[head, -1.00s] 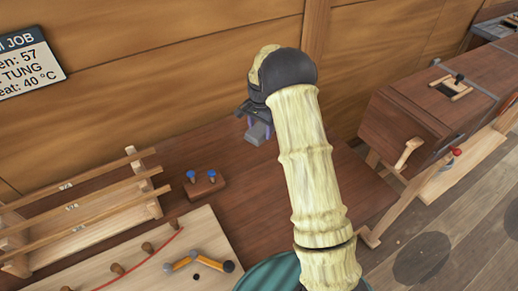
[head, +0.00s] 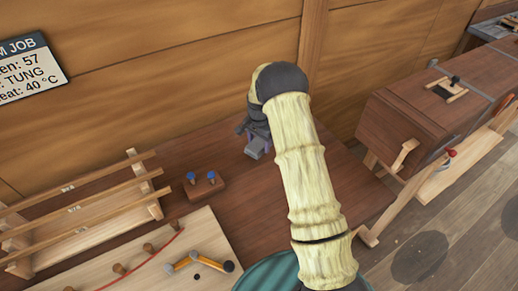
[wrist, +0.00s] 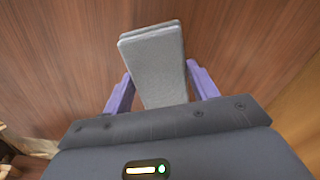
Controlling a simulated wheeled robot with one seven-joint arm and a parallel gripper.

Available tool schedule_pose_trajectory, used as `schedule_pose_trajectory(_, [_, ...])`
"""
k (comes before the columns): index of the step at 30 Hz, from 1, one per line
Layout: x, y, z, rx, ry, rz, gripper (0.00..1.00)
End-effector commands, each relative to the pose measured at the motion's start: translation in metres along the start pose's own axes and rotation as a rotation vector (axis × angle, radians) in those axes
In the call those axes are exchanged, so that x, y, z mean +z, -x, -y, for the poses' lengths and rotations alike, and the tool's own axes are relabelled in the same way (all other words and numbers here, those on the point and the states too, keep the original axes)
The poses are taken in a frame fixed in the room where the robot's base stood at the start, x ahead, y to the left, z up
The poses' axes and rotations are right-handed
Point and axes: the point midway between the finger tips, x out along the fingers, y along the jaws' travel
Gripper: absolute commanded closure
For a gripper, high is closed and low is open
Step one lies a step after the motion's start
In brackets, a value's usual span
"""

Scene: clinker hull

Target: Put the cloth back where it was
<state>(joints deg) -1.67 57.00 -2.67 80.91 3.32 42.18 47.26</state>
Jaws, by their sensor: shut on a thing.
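The cloth (wrist: 158,70) is a grey folded pad in the wrist view. My gripper (wrist: 160,92) has its two purple fingers on either side of it and is shut on it. In the head view the cloth (head: 257,148) shows as a small grey piece below my gripper (head: 254,140), over the right part of the dark wooden bench (head: 300,168) near the wall. I cannot tell whether the cloth touches the bench top. My arm hides part of the bench.
A small block with two blue-topped pegs (head: 203,186) stands left of my gripper. A wooden rack (head: 90,215) and a pale board with pegs and an orange-and-black tool (head: 197,262) lie further left. A brown steam box (head: 420,125) stands right.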

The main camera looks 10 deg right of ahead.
Motion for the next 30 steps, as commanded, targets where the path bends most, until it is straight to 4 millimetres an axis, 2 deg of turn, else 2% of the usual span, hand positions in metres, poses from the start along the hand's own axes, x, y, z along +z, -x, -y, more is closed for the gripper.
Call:
schedule_pose_trajectory(9, [0.001, -0.033, 0.0, 0.002, 0.0, 0.002, 0.63])
schedule_pose_trajectory(21, [0.0, -0.041, 0.0, 0.0, 0.0, 0.0, 0.63])
schedule_pose_trajectory(22, [0.0, -0.041, 0.0, 0.0, 0.0, 0.0, 0.4])
schedule_pose_trajectory(25, [0.0, -0.04, 0.0, 0.0, 0.0, 0.0, 0.2])
schedule_pose_trajectory(30, [0.0, -0.04, 0.0, 0.0, 0.0, 0.0, 0.2])
